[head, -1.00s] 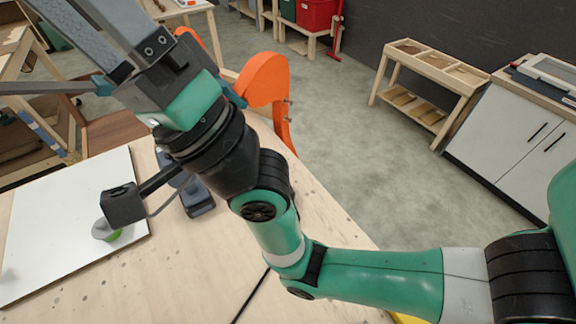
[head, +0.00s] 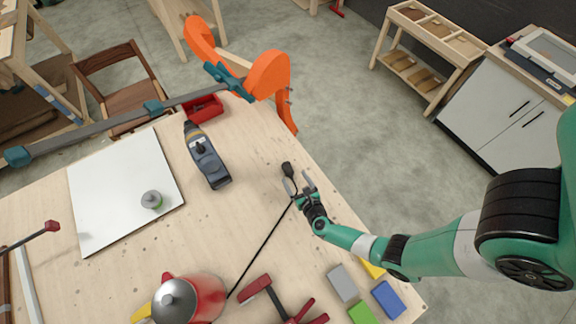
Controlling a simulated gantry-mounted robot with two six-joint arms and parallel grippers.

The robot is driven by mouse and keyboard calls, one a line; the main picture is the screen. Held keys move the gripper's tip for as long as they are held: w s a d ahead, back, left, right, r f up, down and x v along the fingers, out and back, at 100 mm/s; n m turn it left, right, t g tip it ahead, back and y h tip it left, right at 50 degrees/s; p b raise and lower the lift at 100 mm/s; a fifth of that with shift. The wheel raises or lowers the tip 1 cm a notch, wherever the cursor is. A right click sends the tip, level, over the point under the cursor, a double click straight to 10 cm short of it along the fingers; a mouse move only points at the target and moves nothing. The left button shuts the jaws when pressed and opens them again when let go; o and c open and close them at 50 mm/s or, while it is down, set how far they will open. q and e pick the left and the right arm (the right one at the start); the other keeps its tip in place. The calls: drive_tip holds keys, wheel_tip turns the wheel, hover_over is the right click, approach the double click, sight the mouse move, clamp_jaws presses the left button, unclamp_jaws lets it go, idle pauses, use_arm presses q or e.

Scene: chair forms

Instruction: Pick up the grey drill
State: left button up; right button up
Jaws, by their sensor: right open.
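The grey drill (head: 207,158) lies on the wooden table, left of centre in the head view, just right of the white board. It is dark grey with a yellowish band near its top end. My right gripper (head: 299,184) is open and empty. It is to the right of the drill and slightly nearer to me, apart from it. My left gripper is not in view.
A long bar clamp (head: 95,127) and orange chair form (head: 268,75) stand beyond the drill. A white board (head: 115,190) carries a small grey-green object (head: 151,200). A red pot (head: 205,297) and coloured blocks (head: 388,298) are near the front. Table between drill and gripper is clear.

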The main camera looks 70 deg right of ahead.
sight(286, 164)
drive_tip(key=b+x, duration=0.2)
drive_tip(key=x, duration=0.3)
drive_tip(key=shift+w+f, duration=0.1)
drive_tip(key=shift+f, duration=0.05)
drive_tip(key=shift+w+d, duration=0.35)
drive_tip(key=shift+d, duration=0.05)
drive_tip(key=b+x, duration=0.3)
drive_tip(key=x, duration=0.2)
drive_tip(key=shift+s+f, duration=0.1)
drive_tip(key=shift+f, duration=0.05)
drive_tip(key=shift+d, duration=0.1)
clamp_jaws()
